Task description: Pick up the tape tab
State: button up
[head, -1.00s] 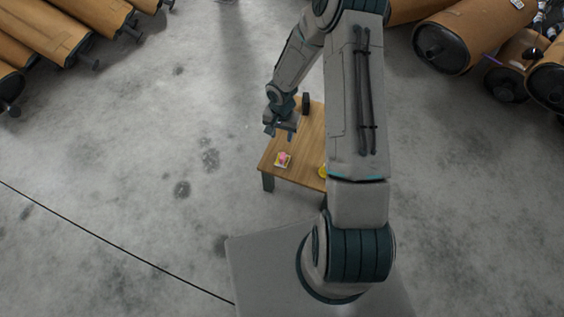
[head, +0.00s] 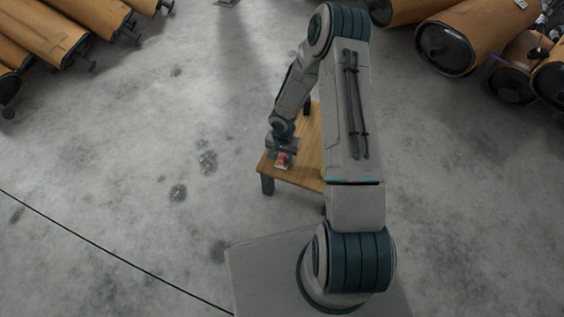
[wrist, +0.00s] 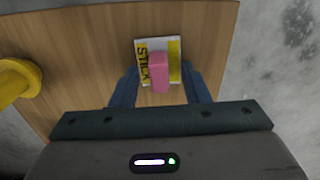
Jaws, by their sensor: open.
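A small pink block (wrist: 158,73), which looks like the tape tab, lies on a white and yellow packet (wrist: 174,48) lettered "STICK". The packet is near an edge of the wooden table (wrist: 90,40). In the head view the packet (head: 281,166) shows just below my gripper (head: 283,156), which partly covers it. In the wrist view my gripper (wrist: 159,82) is open, with one finger on each side of the pink block and a gap on both sides. I cannot tell the exact height of the fingertips above the table.
A yellow round object (wrist: 20,80) stands at the left in the wrist view, apart from my gripper. A dark object (head: 306,105) is at the table's far end. Brown mufflers (head: 55,35) lie on the floor at the back left and back right (head: 470,35). The grey floor around the table is clear.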

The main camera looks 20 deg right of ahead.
grip_shut()
